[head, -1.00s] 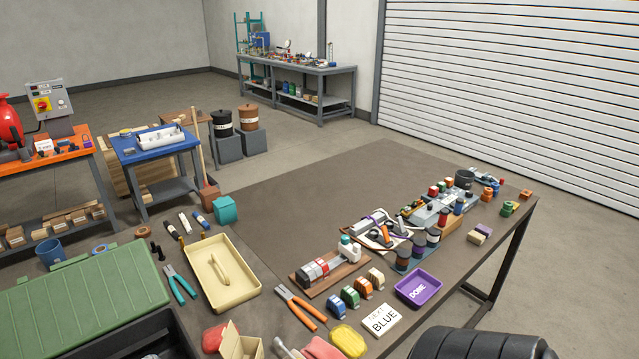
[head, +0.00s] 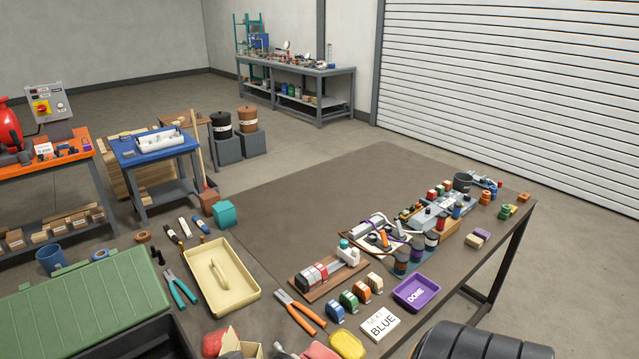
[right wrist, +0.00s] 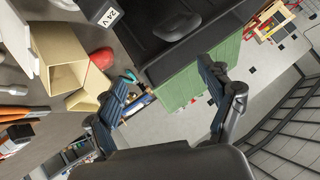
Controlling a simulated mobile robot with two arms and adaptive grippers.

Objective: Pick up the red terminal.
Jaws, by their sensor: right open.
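I cannot surely pick out the red terminal. A row of small terminal-like blocks (head: 349,301) in blue, green, orange and cream stands on the table in the head view, with no clear red one. A small red block (head: 432,193) is farther back, by the grey assembly; it is too small to identify. My right gripper (right wrist: 170,94) is open and empty in the right wrist view, above the area by the green case (right wrist: 196,75). My left gripper is not in view.
A card reading NEXT BLUE (head: 380,324), a purple DOME tray (head: 416,293), orange pliers (head: 300,312) and a cream tray (head: 245,299) lie on the table. A cardboard box (right wrist: 60,62) and a red rounded thing (right wrist: 102,58) are near the right gripper. The table's back left is clear.

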